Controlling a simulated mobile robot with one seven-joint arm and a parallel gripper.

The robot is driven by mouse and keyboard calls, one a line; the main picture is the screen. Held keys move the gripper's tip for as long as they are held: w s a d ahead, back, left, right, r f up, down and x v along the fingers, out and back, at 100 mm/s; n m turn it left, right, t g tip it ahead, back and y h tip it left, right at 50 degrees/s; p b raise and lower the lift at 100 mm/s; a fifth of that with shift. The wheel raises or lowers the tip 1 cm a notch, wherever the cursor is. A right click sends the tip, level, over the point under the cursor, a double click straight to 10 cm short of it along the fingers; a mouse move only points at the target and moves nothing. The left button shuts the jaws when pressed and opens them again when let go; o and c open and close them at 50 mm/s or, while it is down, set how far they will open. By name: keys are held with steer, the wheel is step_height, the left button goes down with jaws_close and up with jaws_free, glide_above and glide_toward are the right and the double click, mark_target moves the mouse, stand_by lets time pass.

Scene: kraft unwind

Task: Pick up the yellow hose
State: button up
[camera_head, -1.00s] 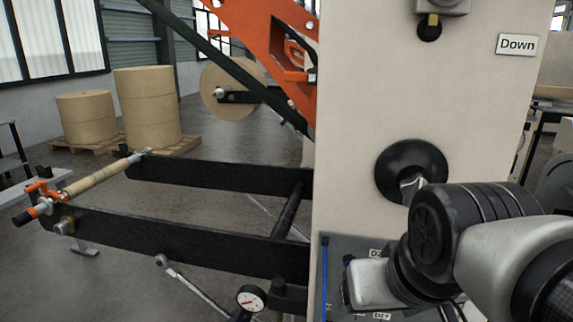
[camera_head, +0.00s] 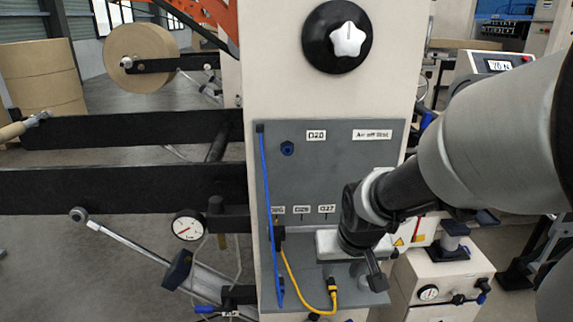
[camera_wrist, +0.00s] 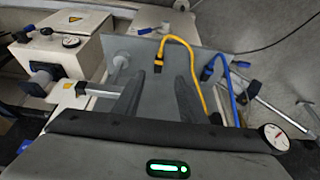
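The yellow hose (camera_head: 290,275) hangs in a curve low on the grey panel in the head view, with a dark connector at its lower right end. In the wrist view the yellow hose (camera_wrist: 188,50) arches up from a dark-ended connector and runs down the right side, partly hidden behind my gripper. My gripper (camera_wrist: 157,88) has its two grey fingers apart, with only the panel showing between them. The hose's connector end lies just beyond the gap between the fingertips. In the head view my gripper's fingers cannot be made out clearly.
A blue hose (camera_head: 268,200) runs down the panel's left edge, beside the yellow one; it also shows in the wrist view (camera_wrist: 231,90). A pressure gauge (camera_head: 187,227) and dark beams (camera_head: 120,190) stand left of the panel. A white machine block (camera_head: 440,275) stands to the right.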

mark_target(332, 287)
steer(key=b+x, duration=0.4)
steer(key=x, duration=0.7)
steer(key=shift+w+d+f, duration=0.15)
steer(key=shift+w+f, duration=0.05)
steer(key=shift+w, duration=0.1)
jaws_close()
